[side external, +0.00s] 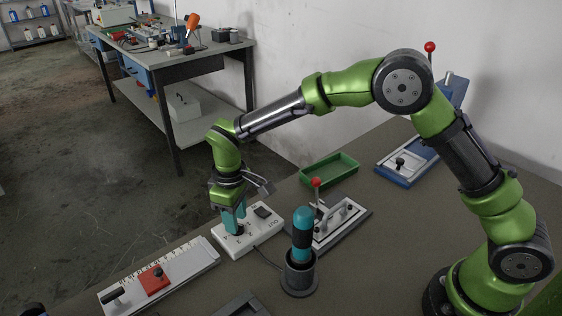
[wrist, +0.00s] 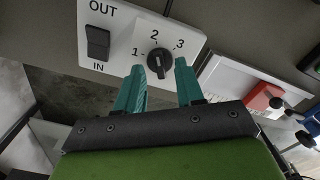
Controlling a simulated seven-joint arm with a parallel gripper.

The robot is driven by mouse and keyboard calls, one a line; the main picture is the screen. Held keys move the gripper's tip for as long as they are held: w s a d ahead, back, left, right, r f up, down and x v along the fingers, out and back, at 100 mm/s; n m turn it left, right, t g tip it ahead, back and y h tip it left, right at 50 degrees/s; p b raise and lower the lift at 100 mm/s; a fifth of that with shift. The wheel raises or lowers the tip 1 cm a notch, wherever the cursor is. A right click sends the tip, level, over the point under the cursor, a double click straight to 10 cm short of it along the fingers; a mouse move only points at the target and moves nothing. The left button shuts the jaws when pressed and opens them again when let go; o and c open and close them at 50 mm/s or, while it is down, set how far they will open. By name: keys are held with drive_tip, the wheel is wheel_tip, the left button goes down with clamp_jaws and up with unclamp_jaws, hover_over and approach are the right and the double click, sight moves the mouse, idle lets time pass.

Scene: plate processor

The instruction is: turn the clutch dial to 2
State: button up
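The clutch dial (wrist: 158,62) is a round black knob with a raised grip bar on a white control panel (wrist: 120,40). The numbers 1, 2 and 3 are printed around it from left to right. I cannot tell surely which number the knob points to. My gripper (wrist: 160,65) is open, with one teal finger on each side of the dial in the wrist view and a gap to the knob on both sides. In the side view my gripper (side external: 233,222) points down over the left part of the panel (side external: 262,232) and hides most of the dial.
A black rocker switch (wrist: 98,42) marked OUT and IN is on the same panel. A slider board with a red block (side external: 155,279) lies at the front left. A teal-handled tool in a black holder (side external: 299,274), a red-knobbed lever fixture (side external: 340,226) and a green tray (side external: 329,170) stand nearby.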

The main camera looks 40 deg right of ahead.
sight(241, 225)
wheel_tip(241, 225, up, 16)
idle(0.3)
drive_tip(key=shift+f, duration=0.1)
drive_tip(key=s+d+r+m+t+y, duration=0.2)
drive_tip(key=s+d+m+t, duration=0.5)
drive_tip(key=s+d, duration=1.1)
drive_tip(key=s+r+m, duration=0.1)
drive_tip(key=s+m, duration=0.2)
drive_tip(key=s, duration=0.1)
drive_tip(key=shift+d+r, duration=0.15)
drive_tip(key=shift+r, duration=0.15)
